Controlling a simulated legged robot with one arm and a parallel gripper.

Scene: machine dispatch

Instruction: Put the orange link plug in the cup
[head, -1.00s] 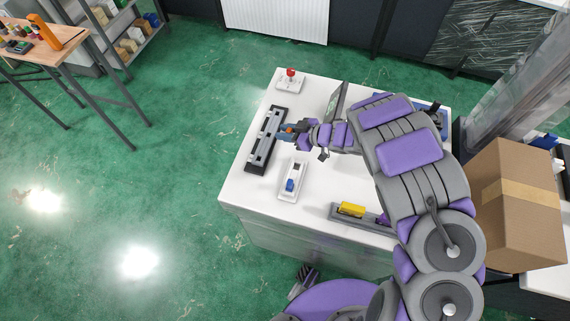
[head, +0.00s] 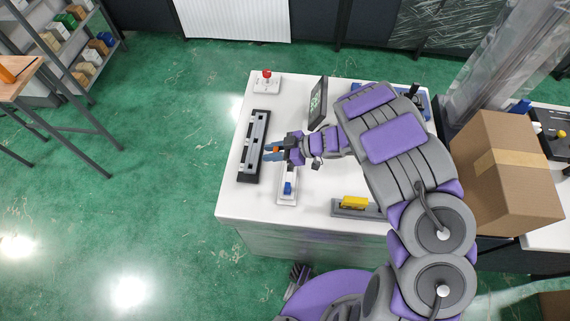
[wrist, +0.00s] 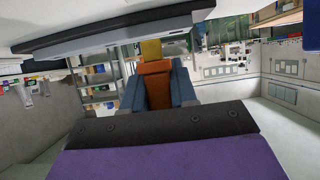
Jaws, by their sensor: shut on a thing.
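My gripper (head: 274,152) is shut on the orange link plug (wrist: 155,85). In the wrist view the plug sits between the two blue fingers, with a yellow part (wrist: 151,49) at its far end. In the head view only a small bit of orange shows between the fingers. The gripper is over the white table (head: 236,198), between the long black rail fixture (head: 243,170) and the narrow white tray (head: 288,200), partly covering the tray's far end. I cannot make out a cup in either view.
A blue piece (head: 287,188) is in the white tray. A yellow block (head: 354,202) sits on a grey holder at the front. A red-topped control (head: 266,82) and a dark screen (head: 318,102) stand at the back. A cardboard box (head: 505,185) is at the right.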

